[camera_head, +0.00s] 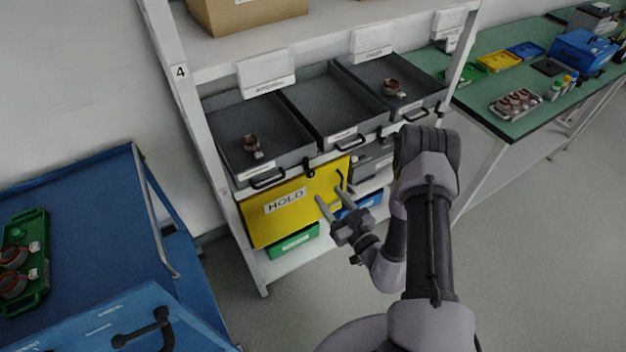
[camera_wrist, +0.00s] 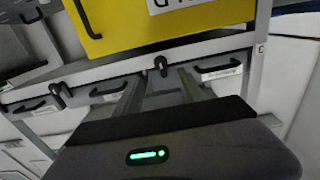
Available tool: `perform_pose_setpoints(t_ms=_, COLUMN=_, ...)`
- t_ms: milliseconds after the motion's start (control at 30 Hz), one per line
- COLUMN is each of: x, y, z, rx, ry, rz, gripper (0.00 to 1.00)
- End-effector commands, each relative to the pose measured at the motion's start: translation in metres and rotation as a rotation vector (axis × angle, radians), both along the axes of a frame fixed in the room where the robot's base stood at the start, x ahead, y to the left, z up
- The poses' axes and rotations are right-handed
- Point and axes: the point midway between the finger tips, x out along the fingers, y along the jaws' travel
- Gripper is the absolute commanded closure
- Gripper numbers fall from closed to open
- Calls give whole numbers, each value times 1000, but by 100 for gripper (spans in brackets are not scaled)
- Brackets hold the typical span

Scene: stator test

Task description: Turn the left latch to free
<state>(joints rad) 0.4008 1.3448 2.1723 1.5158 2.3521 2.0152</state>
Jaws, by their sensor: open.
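The left latch (camera_head: 308,170) is a small black piece on the shelf's front rail, between the left and middle grey trays, above the yellow HOLD panel (camera_head: 296,212). In the wrist view the left latch (camera_wrist: 161,66) shows beyond and between my fingers, apart from them. Its exact turn is too small to tell. A second latch (camera_head: 379,132) sits between the middle and right trays; it also shows in the wrist view (camera_wrist: 58,91). My gripper (camera_head: 329,195) is open and empty, in front of the yellow panel, below the left latch in the head view.
The left tray (camera_head: 222,150) and right tray (camera_head: 366,78) each hold a copper-coloured part; the middle tray (camera_head: 318,100) is empty. A black handle (camera_head: 342,180) sticks out from the yellow panel. A blue trolley (camera_head: 80,205) stands left, a green bench (camera_head: 480,95) right. The floor before the shelf is clear.

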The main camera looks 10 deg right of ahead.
Motion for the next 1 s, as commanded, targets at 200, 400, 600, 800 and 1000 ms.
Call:
perform_pose_setpoints(t_ms=200, x=54, y=19, z=-1, rx=-3, ry=-4, rz=4, gripper=53)
perform_pose_setpoints(t_ms=400, x=76, y=25, z=0, rx=-2, ry=-2, rz=3, gripper=53)
perform_pose_setpoints(t_ms=600, x=79, y=25, z=0, rx=-2, ry=0, rz=1, gripper=53)
perform_pose_setpoints(t_ms=800, x=78, y=25, z=0, rx=-2, ry=0, rz=1, gripper=78)
perform_pose_setpoints(t_ms=1000, x=78, y=25, z=0, rx=-2, ry=0, rz=1, gripper=100)
